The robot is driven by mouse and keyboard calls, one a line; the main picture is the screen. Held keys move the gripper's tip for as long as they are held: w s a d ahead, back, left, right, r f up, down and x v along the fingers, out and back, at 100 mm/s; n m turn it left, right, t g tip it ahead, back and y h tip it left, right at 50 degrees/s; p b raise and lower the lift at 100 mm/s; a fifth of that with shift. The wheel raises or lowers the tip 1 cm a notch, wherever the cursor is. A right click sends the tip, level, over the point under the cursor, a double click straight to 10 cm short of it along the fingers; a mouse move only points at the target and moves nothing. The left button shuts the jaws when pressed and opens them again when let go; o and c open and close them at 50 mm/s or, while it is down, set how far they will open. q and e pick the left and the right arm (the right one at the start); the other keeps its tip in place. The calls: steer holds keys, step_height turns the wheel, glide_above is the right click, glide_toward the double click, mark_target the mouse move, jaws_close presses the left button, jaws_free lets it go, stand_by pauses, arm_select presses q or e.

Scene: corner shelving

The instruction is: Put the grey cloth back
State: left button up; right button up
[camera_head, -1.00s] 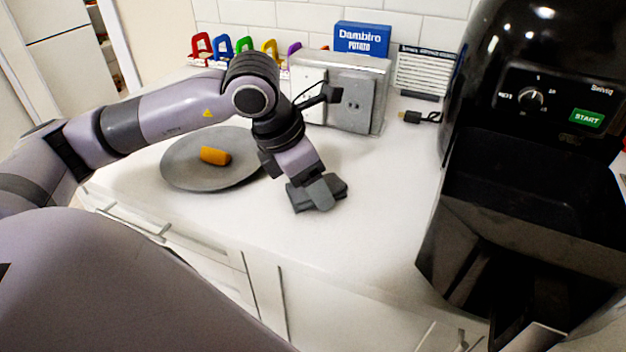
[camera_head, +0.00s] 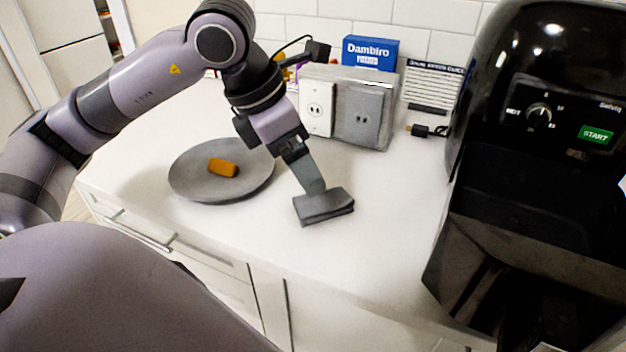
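The grey cloth (camera_head: 325,208) is a small folded dark grey pad over the white counter, right of the round grey plate. My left gripper (camera_head: 315,188) comes down from the upper left and its finger ends at the cloth's back edge. Only one finger shows clearly, so I cannot tell whether it grips the cloth or only touches it. Whether the cloth rests on the counter is also unclear. My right gripper is not in view.
The grey plate (camera_head: 190,185) holds an orange-brown piece (camera_head: 223,168). An outlet box (camera_head: 345,85) and blue Dambiro box (camera_head: 370,50) stand at the back. A black air fryer (camera_head: 530,190) fills the right. Counter between cloth and fryer is clear.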

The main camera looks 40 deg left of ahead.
arm_select(q)
steer(key=shift+v, duration=1.75)
steer(key=shift+r, duration=0.1)
